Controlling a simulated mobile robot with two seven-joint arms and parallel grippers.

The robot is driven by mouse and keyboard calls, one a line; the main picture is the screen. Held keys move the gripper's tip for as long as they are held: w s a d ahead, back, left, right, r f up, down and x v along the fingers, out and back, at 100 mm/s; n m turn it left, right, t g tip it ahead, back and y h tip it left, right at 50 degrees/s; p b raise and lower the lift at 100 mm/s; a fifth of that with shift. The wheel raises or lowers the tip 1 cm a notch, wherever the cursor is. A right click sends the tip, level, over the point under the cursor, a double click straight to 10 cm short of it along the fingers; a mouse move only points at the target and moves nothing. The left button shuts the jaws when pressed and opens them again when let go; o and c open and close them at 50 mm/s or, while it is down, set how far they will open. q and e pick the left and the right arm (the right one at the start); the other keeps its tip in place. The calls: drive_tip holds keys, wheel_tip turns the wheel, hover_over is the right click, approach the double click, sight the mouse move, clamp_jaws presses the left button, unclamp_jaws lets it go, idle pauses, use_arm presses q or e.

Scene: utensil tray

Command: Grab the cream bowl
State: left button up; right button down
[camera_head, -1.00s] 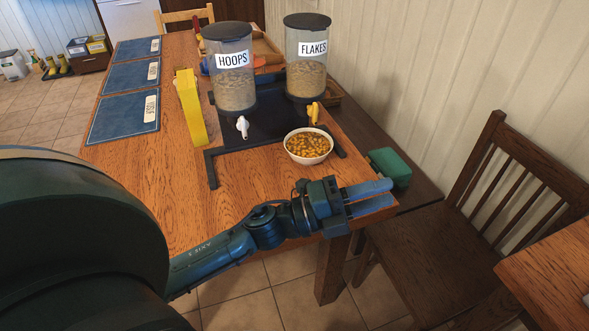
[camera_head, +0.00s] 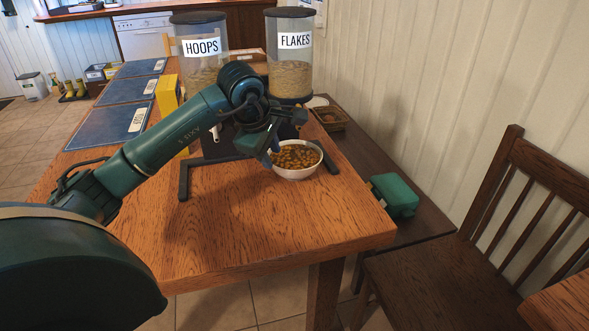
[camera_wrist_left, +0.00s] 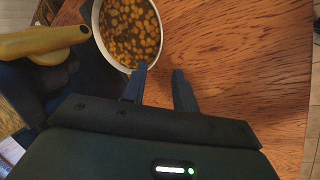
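The cream bowl (camera_head: 297,173), full of yellow-brown cereal, stands upright on the wooden table in front of the flakes dispenser. My left gripper (camera_head: 270,150) is at the bowl's left rim in the head view. In the left wrist view its two fingers (camera_wrist_left: 160,73) are apart with nothing between them. There the bowl (camera_wrist_left: 101,40) lies just beyond the fingertips, and one fingertip is close to the rim. I cannot tell whether it touches. My right gripper is not in view.
The flakes dispenser (camera_head: 290,78) and the hoops dispenser (camera_head: 200,70) stand behind the bowl on a dark stand (camera_head: 185,182). A yellow handle (camera_wrist_left: 40,42) is beside the bowl in the wrist view. A green box (camera_head: 395,195) is at right. The table front is clear.

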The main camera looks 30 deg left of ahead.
sight(282, 169)
use_arm(q)
drive_tip(key=x, duration=0.7)
drive_tip(key=shift+w+d+f+b, duration=0.3)
drive_tip(key=shift+w+d+b, duration=0.1)
clamp_jaws()
drive_tip(key=shift+r, duration=0.1)
